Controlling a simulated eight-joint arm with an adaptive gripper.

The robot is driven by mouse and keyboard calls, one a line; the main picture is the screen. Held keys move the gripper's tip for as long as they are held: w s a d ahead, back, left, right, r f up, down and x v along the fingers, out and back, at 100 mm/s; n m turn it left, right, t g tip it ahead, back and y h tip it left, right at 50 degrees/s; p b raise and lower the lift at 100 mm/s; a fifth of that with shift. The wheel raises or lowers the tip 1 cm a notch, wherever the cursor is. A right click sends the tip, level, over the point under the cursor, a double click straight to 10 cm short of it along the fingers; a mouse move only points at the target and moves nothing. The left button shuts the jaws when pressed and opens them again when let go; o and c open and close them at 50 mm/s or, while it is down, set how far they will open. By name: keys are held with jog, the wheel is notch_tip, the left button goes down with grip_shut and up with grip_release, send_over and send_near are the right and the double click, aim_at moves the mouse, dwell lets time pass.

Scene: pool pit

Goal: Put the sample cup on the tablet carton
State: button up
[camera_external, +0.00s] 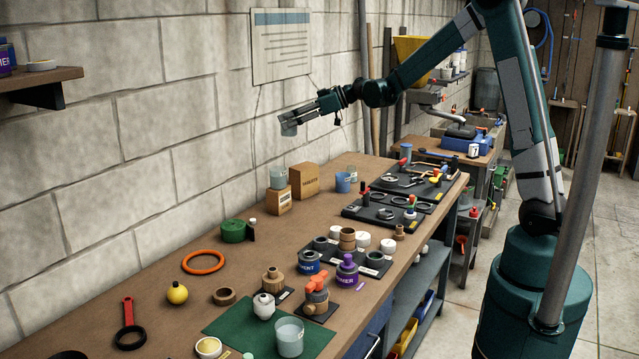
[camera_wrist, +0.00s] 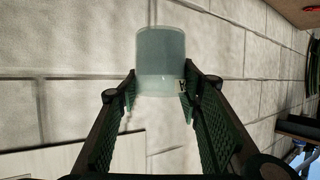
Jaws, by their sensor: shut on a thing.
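My gripper (camera_external: 297,114) is raised above the far part of the bench, close to the block wall. It is shut on a translucent grey-green sample cup (camera_external: 288,129). In the wrist view my gripper (camera_wrist: 160,85) has a finger on each side of the cup (camera_wrist: 160,55). Below on the bench stand two brown cartons side by side: a larger one with dark print (camera_external: 305,180) and a smaller one with a pale label (camera_external: 279,201). The print is too small to tell surely which is the tablet carton. A similar translucent cup (camera_external: 278,178) stands on the smaller carton.
A blue cup (camera_external: 343,183) stands right of the cartons. Black trays (camera_external: 378,213) with small parts lie farther right. Another clear cup (camera_external: 289,338) stands on a green mat (camera_external: 237,325) at the front. A notice board (camera_external: 281,48) hangs on the wall near my gripper.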

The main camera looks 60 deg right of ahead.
jog(key=m+h+p, duration=0.1)
jog(key=h, duration=0.1)
send_over(302, 164)
jog(key=shift+t, duration=0.3)
notch_tip(302, 164, down, 5)
jog(key=shift+s+a+f, duration=0.1)
jog(key=shift+f, duration=0.1)
notch_tip(302, 164, down, 6)
dwell(0.4)
jog(key=shift+f, duration=0.15)
jog(key=shift+f, duration=1.85)
jog(key=shift+f+b, duration=0.15)
jog(key=shift+b, duration=0.25)
